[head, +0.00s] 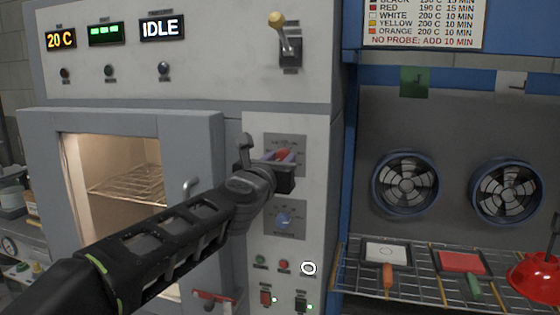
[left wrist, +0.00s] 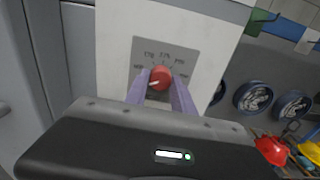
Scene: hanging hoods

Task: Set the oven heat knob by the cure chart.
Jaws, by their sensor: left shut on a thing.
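The red heat knob (head: 284,154) sits on a grey dial plate on the oven's control column. In the left wrist view the red knob (left wrist: 160,78) is between my purple fingers, its white mark pointing left and slightly down. The dial's numbers are too small to read surely. My left gripper (head: 280,158) is shut on the knob. The cure chart (head: 422,22) at top right lists red at 190 C 15 min, and white, yellow and orange at 200 C 10 min; its top line is cut off. My right gripper is not in view.
A blue knob (head: 284,221) is below the red one, with several buttons and switches under it. The oven door (head: 190,150) has a window onto a lit rack. Displays read 20 C (head: 61,39) and IDLE (head: 161,28). A wire shelf (head: 430,280) holds panels at right.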

